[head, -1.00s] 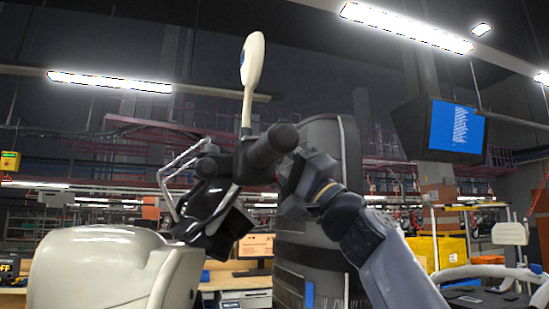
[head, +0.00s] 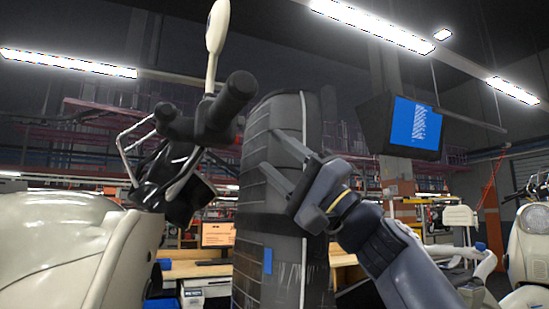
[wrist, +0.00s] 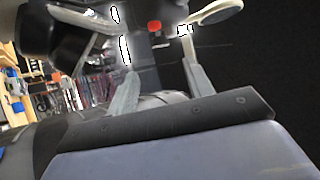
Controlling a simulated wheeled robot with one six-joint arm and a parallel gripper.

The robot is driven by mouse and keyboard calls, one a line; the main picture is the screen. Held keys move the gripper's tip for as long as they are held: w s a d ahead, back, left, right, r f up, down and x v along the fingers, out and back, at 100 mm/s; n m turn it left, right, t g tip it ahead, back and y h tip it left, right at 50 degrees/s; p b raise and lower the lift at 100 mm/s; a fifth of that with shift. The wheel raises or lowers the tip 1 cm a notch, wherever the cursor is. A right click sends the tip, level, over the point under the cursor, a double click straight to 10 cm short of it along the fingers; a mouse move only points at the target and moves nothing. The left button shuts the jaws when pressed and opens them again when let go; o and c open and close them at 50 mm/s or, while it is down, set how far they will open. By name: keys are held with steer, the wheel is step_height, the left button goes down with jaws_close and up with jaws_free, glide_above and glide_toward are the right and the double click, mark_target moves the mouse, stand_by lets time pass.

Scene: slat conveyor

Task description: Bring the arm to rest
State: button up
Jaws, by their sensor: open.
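My gripper (head: 262,158) is in the middle of the head view, at the end of my arm, which comes up from the lower right. Its two fingers point left, spread apart, with nothing between them. In the head view they overlap a tall, dark, grooved thing (head: 265,215) that looks like a tyre; I cannot tell whether they touch it. The wrist view also shows the open, empty fingers (wrist: 158,72).
A cream scooter (head: 60,250) stands close at left, its black handlebar grip (head: 236,92) and round mirror (head: 217,28) reaching near my gripper. Another scooter (head: 530,240) is at right. A screen (head: 416,123) hangs above. A workbench (head: 200,268) stands behind.

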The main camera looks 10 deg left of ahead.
steer(key=shift+a+r, duration=0.1)
steer(key=p+x, duration=0.5)
steer(key=x, duration=0.5)
steer(key=shift+a+r+p, duration=0.1)
steer(key=shift+r+p, duration=0.25)
steer(key=shift+w+f+b, duration=0.15)
steer(key=shift+f+b, duration=0.1)
steer(key=shift+b, duration=0.15)
steer(key=b+v, duration=0.5)
steer(key=v, duration=0.6)
steer(key=a+r+m+h+p, duration=0.1)
steer(key=a+r+p, duration=0.1)
steer(key=p, duration=0.2)
steer(key=w+a+r+m+t+h+p, duration=0.1)
steer(key=a+r+p, duration=0.2)
steer(key=p, duration=0.1)
steer(key=w+a+r+m+t+p, duration=0.1)
steer(key=a+r+p, duration=0.2)
steer(key=p, duration=0.1)
steer(key=shift+r+h+p, duration=0.25)
steer(key=shift+h+p, duration=0.1)
steer(key=shift+h, duration=0.05)
steer(key=m+h+p, duration=0.2)
steer(key=p, duration=0.5)
steer(key=shift+s+d+r+p, duration=0.1)
steer(key=shift+r+p, duration=0.05)
steer(key=shift+p, duration=0.15)
